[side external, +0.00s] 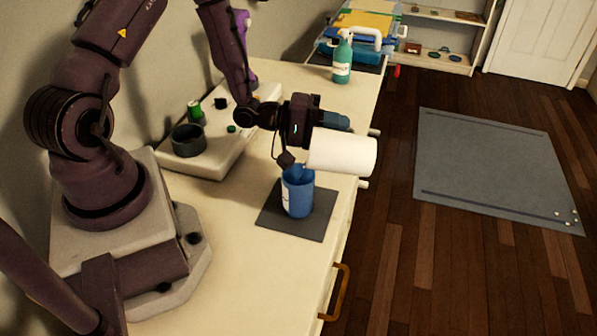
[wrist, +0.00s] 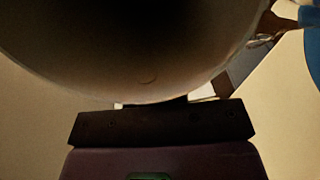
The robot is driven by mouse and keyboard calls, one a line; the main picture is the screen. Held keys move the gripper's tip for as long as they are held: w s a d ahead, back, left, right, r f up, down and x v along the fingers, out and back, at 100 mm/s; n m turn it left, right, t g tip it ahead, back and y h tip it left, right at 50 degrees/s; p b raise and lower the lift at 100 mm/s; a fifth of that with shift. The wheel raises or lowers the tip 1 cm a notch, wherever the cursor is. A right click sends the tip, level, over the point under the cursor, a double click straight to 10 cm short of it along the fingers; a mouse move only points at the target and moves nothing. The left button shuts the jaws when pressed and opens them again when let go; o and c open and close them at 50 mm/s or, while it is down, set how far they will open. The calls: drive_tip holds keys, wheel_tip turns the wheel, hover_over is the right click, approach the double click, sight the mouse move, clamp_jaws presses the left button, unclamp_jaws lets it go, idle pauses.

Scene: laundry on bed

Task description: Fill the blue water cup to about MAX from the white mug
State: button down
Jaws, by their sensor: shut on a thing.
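The white mug (side external: 342,153) is tipped onto its side, nearly level, above and to the right of the blue water cup (side external: 298,196). My gripper (side external: 316,128) is shut on the mug. The blue cup stands upright on a dark square mat (side external: 268,220). A bluish patch shows at the cup's top below the mug's left end; I cannot tell whether it is water flowing. The level in the cup and its MAX mark cannot be read. In the wrist view the mug (wrist: 150,82) fills the top, and part of the blue cup (wrist: 313,58) shows at the right edge.
A pale tray (side external: 215,160) with a dark round pot (side external: 188,140) stands behind, left of the gripper. A teal spray bottle (side external: 342,62) stands at the table's far end. The pale tabletop (side external: 245,275) in front of the mat is clear.

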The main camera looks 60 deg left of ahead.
drive_tip(key=shift+w+d+f+g+y, duration=0.45)
drive_tip(key=shift+w+g+y, duration=0.2)
drive_tip(key=shift+g, duration=0.25)
drive_tip(key=w+d+f+g+y, duration=0.2)
drive_tip(key=f+g+y, duration=0.4)
drive_tip(key=g, duration=0.6)
drive_tip(key=shift+w+d+f+y, duration=0.25)
drive_tip(key=shift+w+f+y, duration=0.1)
drive_tip(key=shift+w+y, duration=0.55)
drive_tip(key=shift+s, duration=0.1)
idle(2.5)
